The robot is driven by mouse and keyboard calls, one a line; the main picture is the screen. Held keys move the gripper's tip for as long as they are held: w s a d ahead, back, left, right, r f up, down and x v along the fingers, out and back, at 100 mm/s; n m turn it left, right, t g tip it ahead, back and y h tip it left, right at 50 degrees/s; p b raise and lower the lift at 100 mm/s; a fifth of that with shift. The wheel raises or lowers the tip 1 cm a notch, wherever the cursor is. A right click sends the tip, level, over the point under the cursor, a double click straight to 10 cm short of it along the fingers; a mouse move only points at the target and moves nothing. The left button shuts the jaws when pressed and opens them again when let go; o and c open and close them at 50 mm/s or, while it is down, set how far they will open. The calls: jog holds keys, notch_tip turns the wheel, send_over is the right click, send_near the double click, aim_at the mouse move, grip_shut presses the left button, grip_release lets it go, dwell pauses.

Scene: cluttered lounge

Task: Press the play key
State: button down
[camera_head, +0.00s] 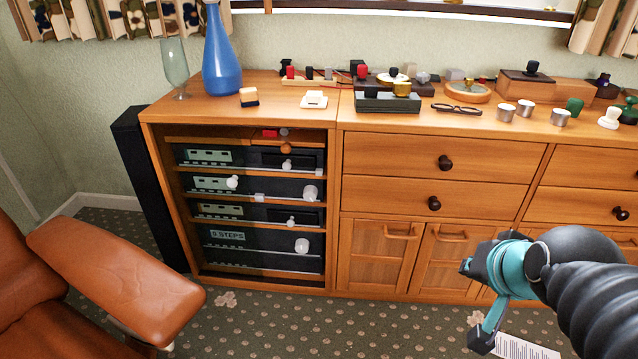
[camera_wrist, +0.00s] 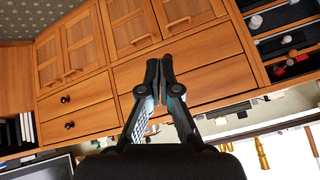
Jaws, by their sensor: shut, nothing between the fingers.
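A stack of dark hi-fi units (camera_head: 250,212) stands on shelves in the open left bay of the wooden sideboard. The lowest unit's display (camera_head: 227,236) bears lettering. I cannot pick out a play key at this size. My gripper (camera_head: 474,265) is in front of the sideboard's lower doors, well right of the units. In the wrist view its two fingers (camera_wrist: 159,68) are together and empty. Parts of the dark bay show there at the upper right (camera_wrist: 283,42).
The sideboard top (camera_head: 313,119) holds a blue vase (camera_head: 222,55), a glass (camera_head: 175,68), spectacles (camera_head: 456,108) and many small items. A leather armchair (camera_head: 118,272) is at left, beside a black speaker (camera_head: 152,185). Carpet (camera_head: 330,325) lies clear before the bay.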

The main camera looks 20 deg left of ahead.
aim_at(319, 174)
jog(key=w+a+f+m+t+y+b, duration=0.2)
jog(key=w+a+m+t, duration=0.1)
jog(key=w+a, duration=0.6)
jog(key=w+a+f+m+t+y+b, duration=0.15)
jog(key=w+a+m, duration=0.25)
jog(key=w+a, duration=0.55)
jog(key=a+f+m+t+h+b, duration=0.1)
jog(key=a+f+m+t+b, duration=0.2)
jog(key=a, duration=1.1)
notch_tip(319, 174, down, 6)
jog(key=m+t, duration=0.2)
jog(key=m, duration=0.1)
jog(key=shift+s+a+r+m, duration=0.15)
jog(key=shift+s+a+m, duration=0.2)
jog(key=shift+m, duration=0.05)
jog(key=shift+h, duration=0.25)
jog(key=x, duration=1.4)
jog(key=shift+r, duration=0.2)
